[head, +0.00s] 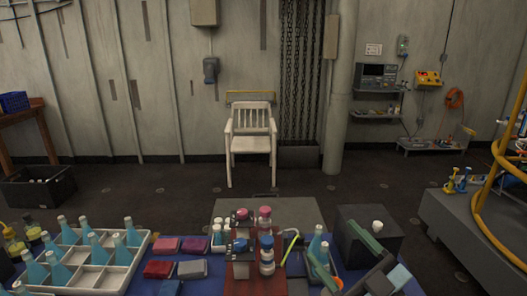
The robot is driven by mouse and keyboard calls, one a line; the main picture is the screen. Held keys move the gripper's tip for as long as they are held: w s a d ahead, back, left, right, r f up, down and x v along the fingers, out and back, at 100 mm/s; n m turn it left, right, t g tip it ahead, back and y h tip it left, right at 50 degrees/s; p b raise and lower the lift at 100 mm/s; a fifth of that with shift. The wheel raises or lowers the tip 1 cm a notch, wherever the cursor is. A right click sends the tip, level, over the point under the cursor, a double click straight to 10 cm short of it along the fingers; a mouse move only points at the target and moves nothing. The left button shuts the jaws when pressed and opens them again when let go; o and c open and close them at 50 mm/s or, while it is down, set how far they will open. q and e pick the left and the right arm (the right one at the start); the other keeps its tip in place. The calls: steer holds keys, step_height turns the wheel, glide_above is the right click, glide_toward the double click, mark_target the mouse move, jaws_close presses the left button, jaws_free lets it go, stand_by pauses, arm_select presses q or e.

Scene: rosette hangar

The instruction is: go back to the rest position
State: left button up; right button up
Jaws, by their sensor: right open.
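My right gripper (331,242) shows at the bottom right of the head view, over the right part of the table. It is open, with its two green-faced fingers spread apart. A teal bottle (315,245) stands close to the left finger; I cannot tell whether they touch. A black box (350,248) is behind the gripper, partly hidden by the right finger. My left gripper is not in view.
A blue-topped table (215,285) holds a white divided tray (138,262) of teal bottles, coloured packets (165,246) and a brown rack (252,284) with capped jars. A white chair (251,140) stands at the wall. A grey platform (455,228) with yellow tubing is at right.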

steer(key=s+d+f+m+g+h, duration=0.2)
steer(key=s+d+f+m+h, duration=0.1)
steer(key=d+f+m+h, duration=1.1)
steer(key=s+a+f+n+g, duration=0.1)
steer(key=s+a+f+g, duration=0.1)
steer(key=s+f+g, duration=0.3)
steer(key=s+a+f+n+g+y, duration=0.1)
steer(key=s+a+f+n+g, duration=0.15)
steer(key=s, duration=0.55)
steer(key=s+a+f+n+g, duration=0.1)
steer(key=s+f+g, duration=0.2)
steer(key=s+g, duration=0.25)
step_height(320, 180, down, 22)
steer(key=s+f, duration=0.1)
steer(key=s+d+f+g, duration=0.2)
steer(key=s+d+f, duration=0.1)
steer(key=s+f, duration=1.3)
steer(key=shift+s+f, duration=0.15)
steer(key=shift+s, duration=0.2)
